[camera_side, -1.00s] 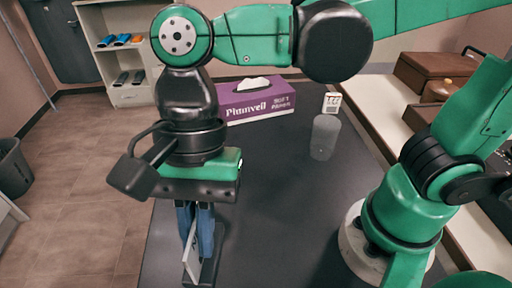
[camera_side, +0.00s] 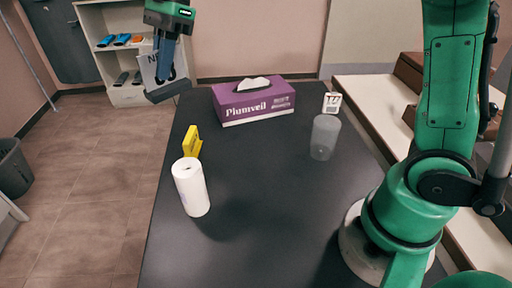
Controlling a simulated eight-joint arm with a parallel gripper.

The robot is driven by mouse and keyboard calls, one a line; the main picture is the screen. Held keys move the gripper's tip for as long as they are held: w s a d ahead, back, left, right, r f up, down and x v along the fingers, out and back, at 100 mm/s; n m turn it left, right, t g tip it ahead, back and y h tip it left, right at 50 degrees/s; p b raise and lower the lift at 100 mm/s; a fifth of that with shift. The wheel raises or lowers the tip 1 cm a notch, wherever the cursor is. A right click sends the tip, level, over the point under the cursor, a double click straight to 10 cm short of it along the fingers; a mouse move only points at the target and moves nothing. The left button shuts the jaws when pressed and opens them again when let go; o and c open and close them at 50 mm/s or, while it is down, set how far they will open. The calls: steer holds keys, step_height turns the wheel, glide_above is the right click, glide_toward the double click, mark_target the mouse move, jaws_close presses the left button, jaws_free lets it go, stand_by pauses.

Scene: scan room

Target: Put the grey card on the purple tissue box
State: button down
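The purple tissue box (camera_side: 252,103), with a white tissue standing out of its top, sits at the far end of the dark table. My gripper (camera_side: 165,80) is raised at the upper left, to the left of the box and apart from it. It is shut on the grey card (camera_side: 149,68), a pale upright card with dark print. The blue finger and dark fingertip hide part of the card.
A shelf (camera_side: 125,95) stands behind my gripper.

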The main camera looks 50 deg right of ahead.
steer(key=w+d+f+m+t, duration=0.1)
steer(key=w+d+m, duration=0.15)
steer(key=d, duration=0.45)
steer(key=w+d+f+m+t, duration=0.15)
steer(key=w+d, duration=0.25)
steer(key=d, duration=0.4)
steer(key=m+h, duration=0.1)
steer(key=m, duration=0.3)
glide_above(245, 88)
steer(key=s+d, duration=0.1)
steer(key=s, duration=0.1)
step_height(245, 88, down, 3)
steer(key=shift+w+d+f, duration=0.1)
steer(key=shift+f, duration=1.8)
steer(key=shift+w+d+f, duration=0.1)
steer(key=shift+f, duration=1.8)
steer(key=c, duration=1.4)
jaws_free()
steer(key=shift+f, duration=0.15)
steer(key=o, duration=0.4)
